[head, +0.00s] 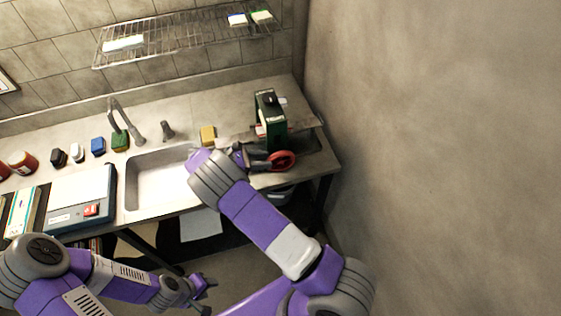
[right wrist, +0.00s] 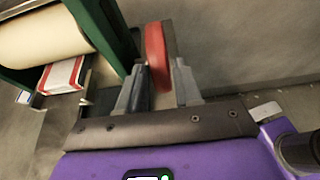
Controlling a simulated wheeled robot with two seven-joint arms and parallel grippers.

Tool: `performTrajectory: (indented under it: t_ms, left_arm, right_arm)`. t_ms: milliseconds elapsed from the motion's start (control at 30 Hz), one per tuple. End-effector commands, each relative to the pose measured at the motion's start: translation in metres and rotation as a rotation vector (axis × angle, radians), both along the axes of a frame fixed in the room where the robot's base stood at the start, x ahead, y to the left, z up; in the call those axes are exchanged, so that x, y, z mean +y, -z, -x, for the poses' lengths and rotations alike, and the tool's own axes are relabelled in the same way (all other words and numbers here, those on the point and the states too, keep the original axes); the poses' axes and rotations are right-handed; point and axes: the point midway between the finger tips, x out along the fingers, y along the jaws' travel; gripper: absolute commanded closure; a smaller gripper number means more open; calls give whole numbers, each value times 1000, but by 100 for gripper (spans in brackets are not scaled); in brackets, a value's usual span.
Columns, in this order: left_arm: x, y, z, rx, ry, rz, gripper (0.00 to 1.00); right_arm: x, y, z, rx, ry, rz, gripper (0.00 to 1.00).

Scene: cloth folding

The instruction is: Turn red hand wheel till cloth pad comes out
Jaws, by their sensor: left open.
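The red hand wheel (head: 282,160) is on the front right side of the green machine (head: 270,118) at the counter's right end. My right gripper (head: 262,161) is at the wheel. In the right wrist view the wheel (right wrist: 157,60) is seen nearly edge-on between the two fingers of my right gripper (right wrist: 160,84); whether they press on it is unclear. A white pad with red edges (right wrist: 62,75) lies under a cream roller (right wrist: 40,38) in the machine; I cannot tell if it is the cloth pad. My left gripper (head: 205,287) is open and empty, low in front of the counter.
A scale (head: 80,197) and several small bottles stand further left. A wire rack (head: 180,35) hangs above. A bare wall (head: 430,140) closes off the right side.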

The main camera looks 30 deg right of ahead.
Motion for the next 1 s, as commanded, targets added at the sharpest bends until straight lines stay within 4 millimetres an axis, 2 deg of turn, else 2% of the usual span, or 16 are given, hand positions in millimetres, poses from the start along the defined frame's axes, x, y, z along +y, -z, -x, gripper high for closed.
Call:
performTrajectory:
  t_ms: [400,533,800,867,1000]
  left_arm:
    - [0,-8,0,0,0,0,57]
    - [0,-9,0,0,0,0,57]
    - [0,-9,0,0,0,0,57]
    - [0,-9,0,0,0,0,57]
    - [0,-9,0,0,0,0,57]
  right_arm:
    - [-55,22,14,2,2,0,66]
    - [-62,25,15,1,0,0,66]
    - [-63,26,15,0,0,0,66]
    - [-63,26,15,0,0,0,74]
    - [-63,26,15,0,0,-1,95]
